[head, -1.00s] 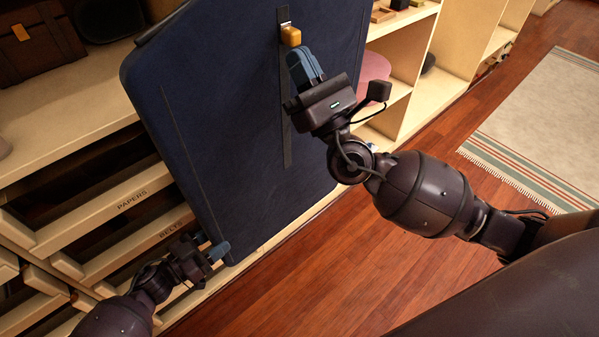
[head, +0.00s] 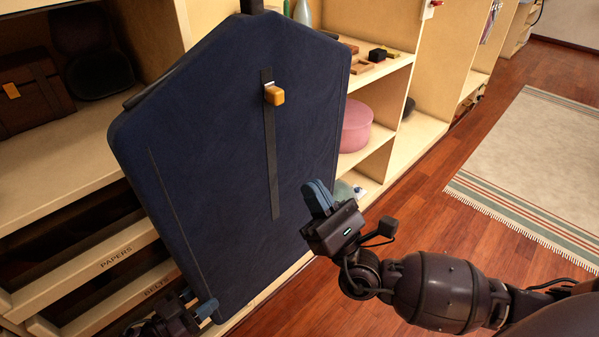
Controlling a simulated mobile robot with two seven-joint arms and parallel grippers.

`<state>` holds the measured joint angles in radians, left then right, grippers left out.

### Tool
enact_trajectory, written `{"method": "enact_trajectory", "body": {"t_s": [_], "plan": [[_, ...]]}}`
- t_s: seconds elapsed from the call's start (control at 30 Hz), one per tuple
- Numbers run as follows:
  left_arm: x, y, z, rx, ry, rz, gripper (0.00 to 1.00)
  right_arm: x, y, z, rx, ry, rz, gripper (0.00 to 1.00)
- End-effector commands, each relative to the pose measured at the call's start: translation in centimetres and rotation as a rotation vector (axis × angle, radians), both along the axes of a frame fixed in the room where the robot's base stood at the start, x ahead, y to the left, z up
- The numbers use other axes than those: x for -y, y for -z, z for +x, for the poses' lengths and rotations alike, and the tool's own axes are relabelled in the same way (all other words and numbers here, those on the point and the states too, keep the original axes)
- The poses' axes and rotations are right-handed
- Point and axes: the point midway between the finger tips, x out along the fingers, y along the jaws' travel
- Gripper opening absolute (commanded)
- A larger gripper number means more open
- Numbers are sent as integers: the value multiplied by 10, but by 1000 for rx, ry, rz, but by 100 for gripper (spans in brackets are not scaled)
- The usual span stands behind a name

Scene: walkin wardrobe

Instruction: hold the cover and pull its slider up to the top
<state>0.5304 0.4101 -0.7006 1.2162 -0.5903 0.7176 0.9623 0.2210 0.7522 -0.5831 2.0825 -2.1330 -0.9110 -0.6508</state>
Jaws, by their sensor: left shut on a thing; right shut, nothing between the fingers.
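The dark blue cover (head: 215,150) hangs in the middle of the head view, tapering to a hook at its top. A dark zip strip (head: 271,165) runs down its front. The yellow-orange slider (head: 275,95) sits near the upper end of this strip. My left gripper (head: 207,308) is at the cover's lower left corner and is shut on its bottom edge. My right gripper (head: 317,195) is shut and empty, to the right of and below the slider, apart from it.
Shelves (head: 385,70) behind on the right hold a pink round box (head: 356,126) and small items. Labelled drawers (head: 115,262) stand at the left, with a brown case (head: 35,95) above. Wooden floor and a striped rug (head: 540,150) lie open at the right.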

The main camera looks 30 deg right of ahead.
Motion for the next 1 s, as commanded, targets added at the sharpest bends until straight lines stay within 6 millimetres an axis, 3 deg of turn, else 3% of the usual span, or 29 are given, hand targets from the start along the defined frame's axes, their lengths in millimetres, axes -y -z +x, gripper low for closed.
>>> {"method": "enact_trajectory", "body": {"t_s": [0.3, 0.33, 0.5, 0.83, 1.0], "plan": [[0, 1, 0, 2, 1, 2, 7, 1, 2, -2, 0, 0, 0, 0], [0, 1, 0, 2, 1, 2, 51, 1, 2, -2, 0, 0, 0, 0], [0, 0, 0, 1, 0, 1, 76, 1, 2, -2, 0, 0, 0, 0], [-3, 0, -1, 0, -1, 1, 76, 0, 1, -2, 0, 0, 0, 0], [-21, 1, -6, -1, -1, 2, 76, 0, 2, -1, 0, 0, 0, 0]]}}
